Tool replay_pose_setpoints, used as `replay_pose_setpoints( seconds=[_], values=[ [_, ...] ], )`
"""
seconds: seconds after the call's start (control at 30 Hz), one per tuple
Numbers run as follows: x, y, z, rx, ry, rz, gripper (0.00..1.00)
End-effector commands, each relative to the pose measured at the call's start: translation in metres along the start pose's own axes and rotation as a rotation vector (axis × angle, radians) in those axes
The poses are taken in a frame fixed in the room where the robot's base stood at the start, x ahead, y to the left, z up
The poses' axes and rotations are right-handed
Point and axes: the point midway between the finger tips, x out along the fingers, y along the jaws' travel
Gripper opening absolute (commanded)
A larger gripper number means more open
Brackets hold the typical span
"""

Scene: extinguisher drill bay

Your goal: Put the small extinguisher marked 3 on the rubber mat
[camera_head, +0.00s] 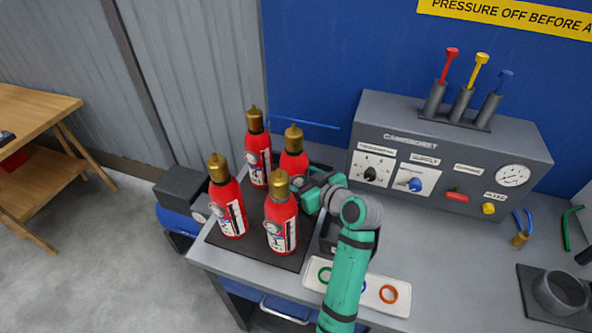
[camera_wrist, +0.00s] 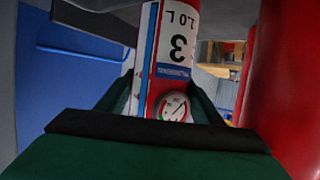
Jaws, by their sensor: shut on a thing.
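Several red extinguishers with brass-coloured tops stand close together on a dark square mat (camera_head: 253,250) at the bench's left end. My gripper (camera_head: 308,196) reaches in from the right and is shut on the back-right extinguisher (camera_head: 293,163). In the wrist view, the extinguisher between my jaws (camera_wrist: 174,105) bears the number 3 (camera_wrist: 179,48) and a small round gauge. Its base is hidden in the head view, so I cannot tell whether it touches the mat. The front extinguisher (camera_head: 281,226) stands close by my gripper.
Two more extinguishers stand to the left (camera_head: 227,205) and at the back (camera_head: 257,150). A white tray with coloured rings (camera_head: 402,306) lies in front. A second dark mat (camera_head: 532,300) holds a grey round cup (camera_head: 562,290).

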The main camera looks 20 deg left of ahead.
Motion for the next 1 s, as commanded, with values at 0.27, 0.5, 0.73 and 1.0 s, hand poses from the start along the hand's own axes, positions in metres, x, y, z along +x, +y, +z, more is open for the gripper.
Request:
replay_pose_setpoints(
  seconds=[0.27, 0.5, 0.73, 1.0],
  values=[
    [0.002, -0.001, 0.002, -0.007, 0.010, 0.000, 0.00],
    [0.003, 0.000, 0.008, -0.001, 0.002, -0.001, 0.63],
    [0.003, 0.000, 0.008, -0.002, 0.001, 0.000, 0.69],
    [-0.009, 0.001, 0.006, -0.001, 0.002, 0.001, 0.69]
  ],
)
